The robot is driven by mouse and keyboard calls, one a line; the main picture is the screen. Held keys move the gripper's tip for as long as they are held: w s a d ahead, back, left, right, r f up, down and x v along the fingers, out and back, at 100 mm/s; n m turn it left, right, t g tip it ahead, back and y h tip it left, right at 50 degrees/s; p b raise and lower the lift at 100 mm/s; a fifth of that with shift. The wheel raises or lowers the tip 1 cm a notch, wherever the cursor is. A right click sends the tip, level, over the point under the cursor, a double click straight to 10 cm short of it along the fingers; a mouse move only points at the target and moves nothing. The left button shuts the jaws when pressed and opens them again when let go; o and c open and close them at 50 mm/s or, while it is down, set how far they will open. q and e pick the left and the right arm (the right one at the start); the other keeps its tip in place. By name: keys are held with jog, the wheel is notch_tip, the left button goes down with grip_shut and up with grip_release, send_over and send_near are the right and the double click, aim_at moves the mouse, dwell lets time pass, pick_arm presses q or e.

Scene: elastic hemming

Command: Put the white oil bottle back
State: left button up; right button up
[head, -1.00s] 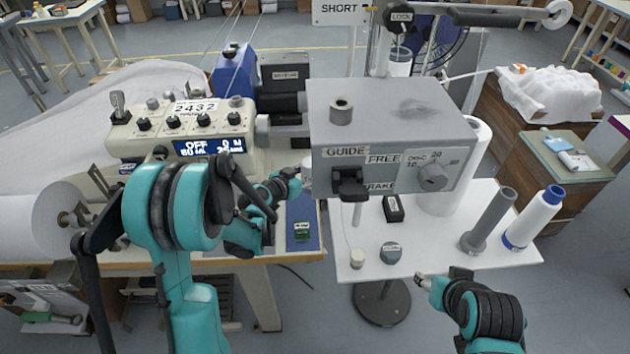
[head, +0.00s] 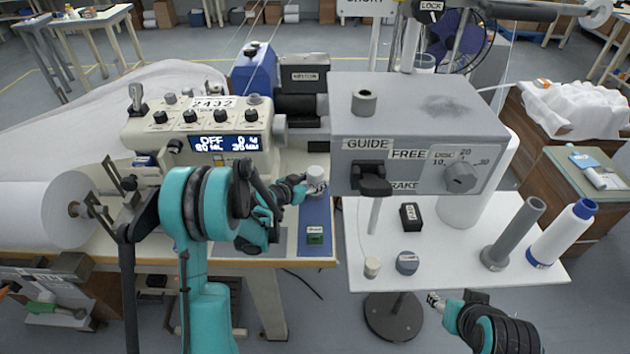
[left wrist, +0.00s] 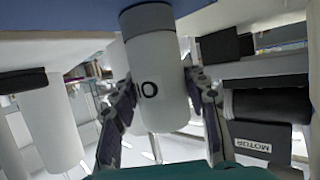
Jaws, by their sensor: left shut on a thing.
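The white oil bottle (head: 317,176) shows just left of the grey guide box, over the blue mat (head: 318,212). In the left wrist view the bottle (left wrist: 157,85) is a white cylinder with a dark letter and a grey end, between the two dark fingers. My left gripper (head: 301,188) is shut on it; the fingers (left wrist: 160,105) lie along its sides. I cannot tell whether the bottle touches the mat. My right gripper (head: 436,299) is small, low at the right in front of the white table, apart from any object; its finger gap is unclear.
The grey guide box (head: 425,125) stands close right of the bottle. The sewing machine (head: 200,135) is behind my left arm. A small dark green box (head: 315,236) lies on the mat's front.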

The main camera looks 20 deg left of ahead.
pick_arm(q)
jog(key=o, duration=0.8)
jog(key=shift+f, duration=0.1)
